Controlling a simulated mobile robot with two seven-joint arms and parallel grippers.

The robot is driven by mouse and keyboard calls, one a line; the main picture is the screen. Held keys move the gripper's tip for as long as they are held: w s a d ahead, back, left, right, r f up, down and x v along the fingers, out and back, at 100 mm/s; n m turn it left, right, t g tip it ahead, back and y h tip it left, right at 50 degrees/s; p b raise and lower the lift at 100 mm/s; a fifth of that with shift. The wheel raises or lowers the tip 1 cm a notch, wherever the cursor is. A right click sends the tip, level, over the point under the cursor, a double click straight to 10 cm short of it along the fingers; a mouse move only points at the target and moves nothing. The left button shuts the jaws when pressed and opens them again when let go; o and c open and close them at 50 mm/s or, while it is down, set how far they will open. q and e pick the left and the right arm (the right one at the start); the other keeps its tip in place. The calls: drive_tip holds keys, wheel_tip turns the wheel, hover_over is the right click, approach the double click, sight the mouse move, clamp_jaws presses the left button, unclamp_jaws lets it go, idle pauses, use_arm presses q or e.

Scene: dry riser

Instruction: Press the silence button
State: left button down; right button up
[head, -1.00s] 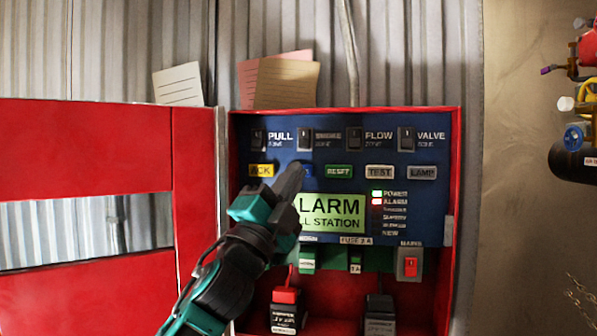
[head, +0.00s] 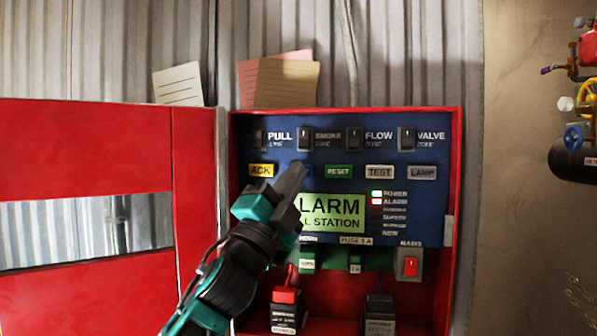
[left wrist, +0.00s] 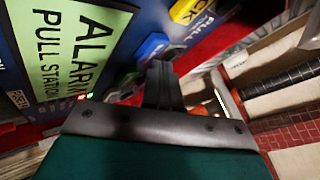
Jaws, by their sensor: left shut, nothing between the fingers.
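The silence button is the blue button (head: 308,171) between ACK and RESET on the blue alarm panel (head: 437,222); its label cannot be read. In the head view my left gripper (head: 297,170) covers its left part. My left gripper is shut and empty, its tips pointing up at the panel. The left wrist view shows the blue button (left wrist: 152,46) just beyond the shut fingertips (left wrist: 158,68). I cannot tell whether they touch it. The green display (head: 335,212) reads ALARM, partly hidden by my gripper. My right gripper is not in view.
The yellow ACK button (head: 261,170) and green RESET button (head: 338,172) flank the blue one. Zone switches (head: 354,139) are above. The red cabinet door (head: 90,140) is open at left.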

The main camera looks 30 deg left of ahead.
use_arm(q)
drive_tip(key=shift+w+r, duration=0.15)
drive_tip(key=shift+w, duration=0.2)
idle(0.4)
drive_tip(key=shift+a, duration=0.1)
drive_tip(key=shift+w, duration=0.25)
drive_tip(key=shift+s, duration=0.1)
drive_tip(key=shift+s+d+f, duration=0.1)
drive_tip(key=shift+s, duration=0.4)
drive_tip(key=shift+s+d+f, duration=0.1)
drive_tip(key=shift+s, duration=0.35)
